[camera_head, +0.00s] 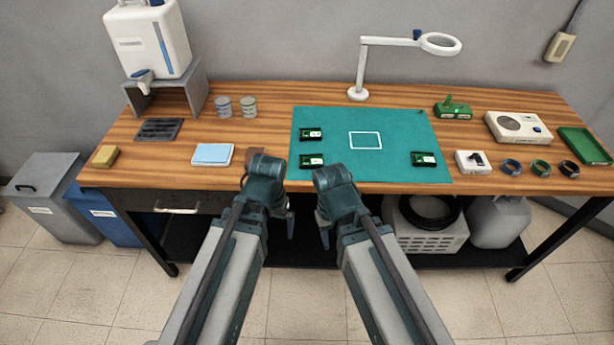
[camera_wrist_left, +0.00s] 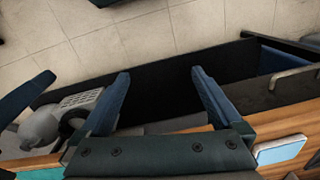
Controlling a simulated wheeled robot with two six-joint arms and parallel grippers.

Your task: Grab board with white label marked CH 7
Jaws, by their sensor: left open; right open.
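Three small dark green boards with white labels lie on the teal mat (camera_head: 380,130). One is at the upper left (camera_head: 311,134), one at the lower left (camera_head: 312,161) and one at the lower right (camera_head: 424,159). Their label writing is too small to read, so I cannot tell which is CH 7. My left gripper (camera_head: 289,222) is in front of the table's front edge, apart from the boards. In the left wrist view it is open and empty (camera_wrist_left: 160,88). My right gripper (camera_head: 324,232) is beside it, also open, its fingers partly hidden by its wrist.
A white outlined rectangle (camera_head: 365,140) marks the mat's middle. A magnifier lamp (camera_head: 358,93) stands behind the mat. A light blue notepad (camera_head: 212,154) lies left of it. A white box (camera_head: 473,162), several coils (camera_head: 541,168) and a green tray (camera_head: 585,146) are on the right.

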